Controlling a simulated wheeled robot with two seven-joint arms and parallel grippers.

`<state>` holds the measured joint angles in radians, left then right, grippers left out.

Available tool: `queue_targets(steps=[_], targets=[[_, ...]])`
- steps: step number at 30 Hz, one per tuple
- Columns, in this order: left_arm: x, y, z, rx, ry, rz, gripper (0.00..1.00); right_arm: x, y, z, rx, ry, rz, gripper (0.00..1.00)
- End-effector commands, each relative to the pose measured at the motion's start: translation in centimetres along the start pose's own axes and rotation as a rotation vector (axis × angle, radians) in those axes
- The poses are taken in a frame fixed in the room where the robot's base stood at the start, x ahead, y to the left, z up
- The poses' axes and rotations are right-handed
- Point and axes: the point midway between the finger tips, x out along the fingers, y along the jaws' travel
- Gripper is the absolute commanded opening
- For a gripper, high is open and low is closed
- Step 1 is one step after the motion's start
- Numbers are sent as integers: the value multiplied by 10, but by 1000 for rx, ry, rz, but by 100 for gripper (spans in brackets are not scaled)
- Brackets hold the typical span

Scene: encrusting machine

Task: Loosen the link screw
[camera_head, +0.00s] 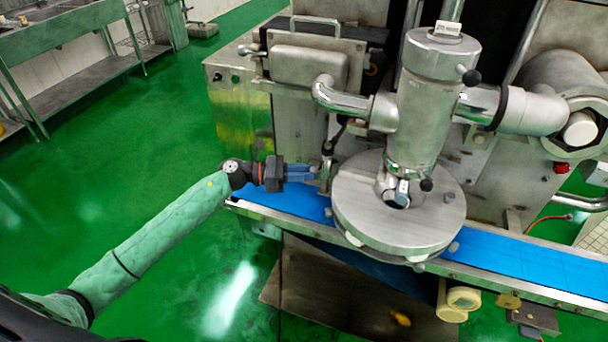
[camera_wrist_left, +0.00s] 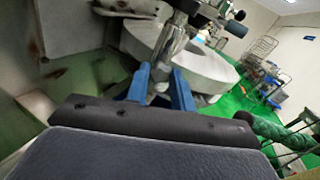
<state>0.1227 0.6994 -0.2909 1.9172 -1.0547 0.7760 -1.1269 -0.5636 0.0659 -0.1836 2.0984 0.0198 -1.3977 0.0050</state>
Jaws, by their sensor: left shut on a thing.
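The link screw appears to be the slim upright metal part (camera_head: 327,160) left of the round steel disc, beside the blue belt. My left gripper (camera_head: 317,173) reaches it from the left, with its blue fingers level and at the part. In the left wrist view the two blue fingers (camera_wrist_left: 161,90) stand on either side of a shiny metal post (camera_wrist_left: 170,55). The gripper is shut on this part, whose lower end is partly hidden between the fingers. My right gripper is in neither view.
The encrusting machine's upright steel cylinder (camera_head: 424,110) and round disc (camera_head: 360,208) stand right of the gripper. The blue conveyor belt (camera_head: 500,250) runs below. Steel housings (camera_head: 308,66) rise behind. Open green floor (camera_head: 130,130) lies to the left.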

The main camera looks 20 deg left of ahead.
Motion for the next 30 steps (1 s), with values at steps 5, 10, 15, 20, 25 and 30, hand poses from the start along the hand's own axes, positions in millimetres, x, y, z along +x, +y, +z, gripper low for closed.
queue_targets(steps=[5,10,15,20,25,30], targets=[[-1,1,0,-165,1,1,1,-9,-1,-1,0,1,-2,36],[-1,1,1,-327,1,1,1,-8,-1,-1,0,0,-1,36],[0,1,2,-488,2,0,1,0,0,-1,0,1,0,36],[0,1,2,-640,1,1,1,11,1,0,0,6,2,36],[-1,1,2,-803,1,2,1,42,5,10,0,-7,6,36],[0,1,2,-964,1,2,1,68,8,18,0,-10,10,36]])
